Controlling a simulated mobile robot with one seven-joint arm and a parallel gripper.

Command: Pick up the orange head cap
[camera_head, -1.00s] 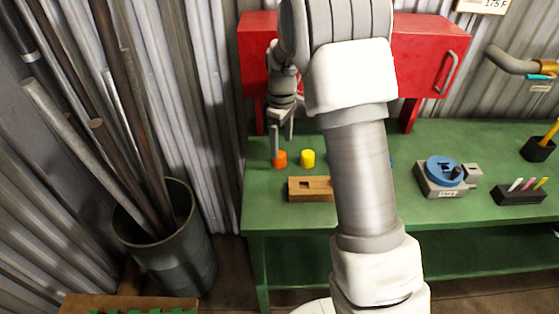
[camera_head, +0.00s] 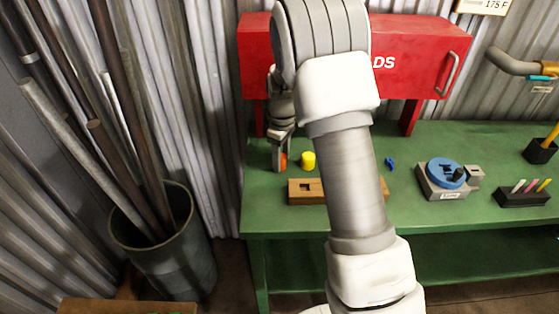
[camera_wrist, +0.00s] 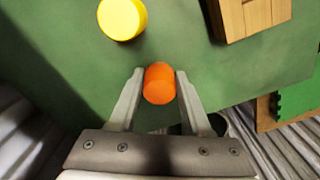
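The orange head cap (camera_wrist: 159,84) stands on the green bench, between the two fingers of my gripper (camera_wrist: 159,88) in the wrist view. The fingers are spread on either side of it. A thin gap seems to show on its left side; on the right the finger is very close, and I cannot tell if it touches. In the head view the cap (camera_head: 284,161) is partly hidden behind my gripper (camera_head: 281,160), which points down at the bench's left end.
A yellow cap (camera_wrist: 122,18) stands close beside the orange one. A wooden block (camera_head: 306,192) with a slot lies in front of them. A blue piece (camera_head: 390,163) and a blue-topped device (camera_head: 446,172) are further right. A red cabinet (camera_head: 420,62) stands behind.

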